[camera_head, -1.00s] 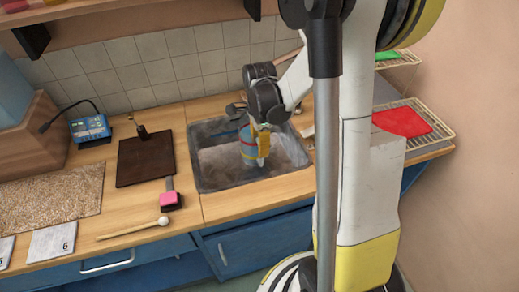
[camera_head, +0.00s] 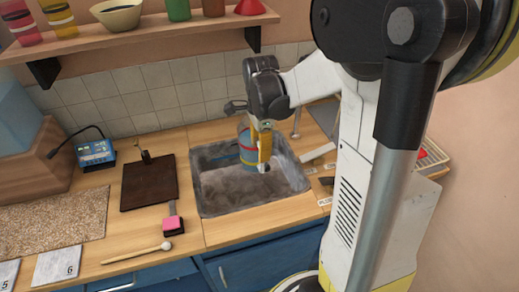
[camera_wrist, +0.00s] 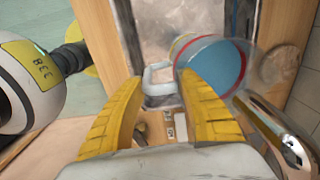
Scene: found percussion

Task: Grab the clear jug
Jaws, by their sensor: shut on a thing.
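The clear jug (camera_head: 247,147) has blue contents or a blue side and a red band. In the head view it is over the grey sink, partly hidden behind my yellow fingers. In the wrist view the jug (camera_wrist: 212,65) is to the right of the fingers, and its pale, see-through handle (camera_wrist: 158,72) shows between the fingertips. My gripper (camera_head: 264,148) points down at the jug's near side and is shut on its handle. In the wrist view the fingers (camera_wrist: 160,95) stand on both sides of the handle.
The grey sink (camera_head: 225,196) is below the jug. A metal faucet (camera_wrist: 272,130) curves close by on the right in the wrist view. A shelf (camera_head: 150,35) hangs above.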

